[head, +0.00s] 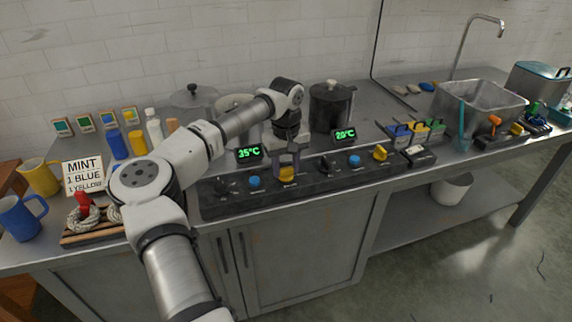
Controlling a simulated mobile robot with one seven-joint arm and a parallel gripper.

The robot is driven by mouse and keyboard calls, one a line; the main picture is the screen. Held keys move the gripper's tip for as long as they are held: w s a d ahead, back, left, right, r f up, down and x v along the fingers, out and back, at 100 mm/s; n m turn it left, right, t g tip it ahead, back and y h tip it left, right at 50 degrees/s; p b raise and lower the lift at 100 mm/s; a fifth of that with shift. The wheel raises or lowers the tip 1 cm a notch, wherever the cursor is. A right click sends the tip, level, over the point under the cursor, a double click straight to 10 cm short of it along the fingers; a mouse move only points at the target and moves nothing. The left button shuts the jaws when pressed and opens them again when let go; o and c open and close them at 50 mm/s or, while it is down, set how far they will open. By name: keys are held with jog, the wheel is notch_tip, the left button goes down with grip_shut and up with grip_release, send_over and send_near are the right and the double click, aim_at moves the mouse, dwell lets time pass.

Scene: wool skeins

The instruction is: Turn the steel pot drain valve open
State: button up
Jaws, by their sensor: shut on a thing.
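A control panel (325,184) runs along the counter's front with black knobs, blue buttons and two yellow valve handles. My gripper (287,168) points down at the left yellow handle (287,178), below the 35°C display (249,154). It is shut on this handle, whose upper part the fingers hide. The handle's exact angle is hard to tell. A grey metal pot with a lid (193,98) and a lighter pot (226,104) stand behind the panel, partly hidden by my arm. The other yellow handle (380,152) is at the right, near the 20°C display (345,134).
A dark lidded pot (331,108) stands behind the panel, right of my gripper. Bottles, mugs and a MINT sign (83,174) crowd the left. A metal basin (480,103) and small tools fill the right. Some counter behind the dark pot is clear.

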aim_at(286, 168)
jog(key=shift+m, duration=0.6)
jog(key=o, duration=1)
jog(key=shift+r, duration=0.1)
notch_tip(286, 168, up, 14)
jog(key=shift+f+b, duration=0.15)
jog(key=shift+b, duration=0.7)
